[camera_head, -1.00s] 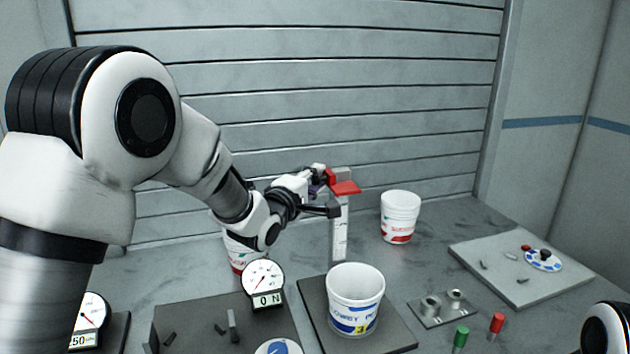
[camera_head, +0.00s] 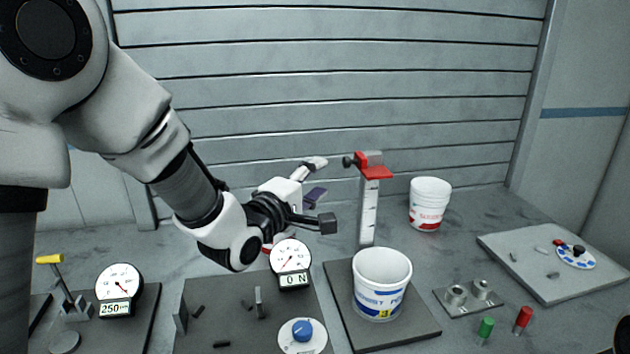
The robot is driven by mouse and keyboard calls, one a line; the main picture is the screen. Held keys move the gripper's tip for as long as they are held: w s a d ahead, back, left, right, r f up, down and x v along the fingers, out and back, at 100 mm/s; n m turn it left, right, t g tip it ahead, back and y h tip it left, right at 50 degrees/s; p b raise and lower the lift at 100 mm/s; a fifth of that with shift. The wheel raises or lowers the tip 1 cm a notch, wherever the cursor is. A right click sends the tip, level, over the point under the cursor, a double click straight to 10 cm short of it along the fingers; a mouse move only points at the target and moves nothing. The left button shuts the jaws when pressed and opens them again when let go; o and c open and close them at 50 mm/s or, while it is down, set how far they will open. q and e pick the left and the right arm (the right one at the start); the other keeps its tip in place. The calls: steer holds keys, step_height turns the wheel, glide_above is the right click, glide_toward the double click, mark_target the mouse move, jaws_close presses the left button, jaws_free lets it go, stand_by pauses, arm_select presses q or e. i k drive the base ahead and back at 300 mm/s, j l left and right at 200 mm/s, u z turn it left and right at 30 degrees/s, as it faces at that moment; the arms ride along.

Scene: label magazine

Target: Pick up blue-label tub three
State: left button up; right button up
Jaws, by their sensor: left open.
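The blue-label tub (camera_head: 382,283) is white with an open top and a yellow patch reading 3. It stands upright on a dark plate (camera_head: 408,332) at the front middle. My left gripper (camera_head: 321,193) is open and empty, above and to the left of the tub, apart from it. Its fingers point right, toward the red-topped post.
A post with a red top (camera_head: 368,205) stands behind the tub. A red-label tub (camera_head: 430,205) stands at the back right. Dial gauges (camera_head: 290,257) (camera_head: 118,287) are at left. Green (camera_head: 486,327) and red (camera_head: 523,318) pegs and a grey board (camera_head: 540,283) are right.

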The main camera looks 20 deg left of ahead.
mark_target(382, 274)
steer(key=k, duration=1)
